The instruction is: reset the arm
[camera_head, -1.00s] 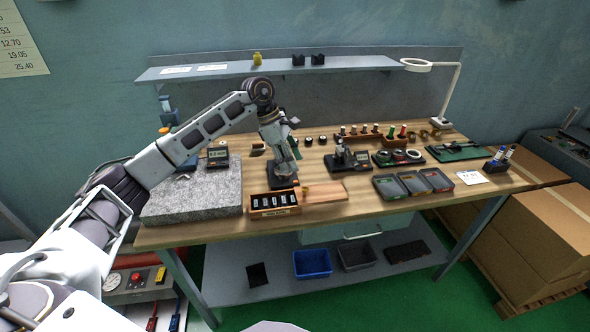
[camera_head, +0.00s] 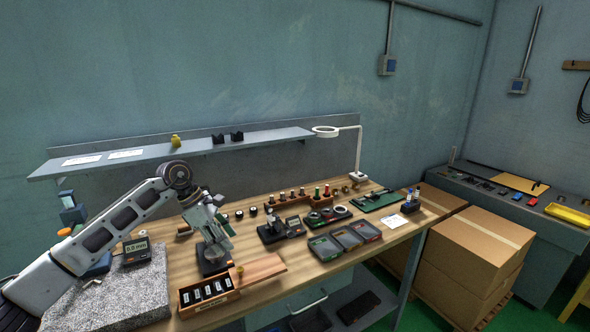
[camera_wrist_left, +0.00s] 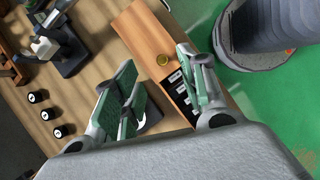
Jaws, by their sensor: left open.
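My left arm comes in from the left in the head view and bends down over the wooden bench (camera_head: 330,255). My left gripper (camera_head: 214,240) hangs fingers down above the bench, close to the black stand (camera_head: 212,266) behind the wooden box. In the left wrist view my gripper (camera_wrist_left: 158,72) has its green-padded fingers apart, with nothing between them. The wooden box (camera_head: 208,305) with black labelled pieces shows beyond one finger in the left wrist view (camera_wrist_left: 172,45). My right gripper is not in view.
A granite block (camera_head: 120,300) with a digital readout (camera_head: 140,250) stands at left. Several small trays (camera_head: 343,238), a gauge stand (camera_head: 280,227) and a ring lamp (camera_head: 358,160) stand further right. A shelf (camera_head: 200,146) runs above the back. Cardboard boxes (camera_head: 478,245) stand right of the bench.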

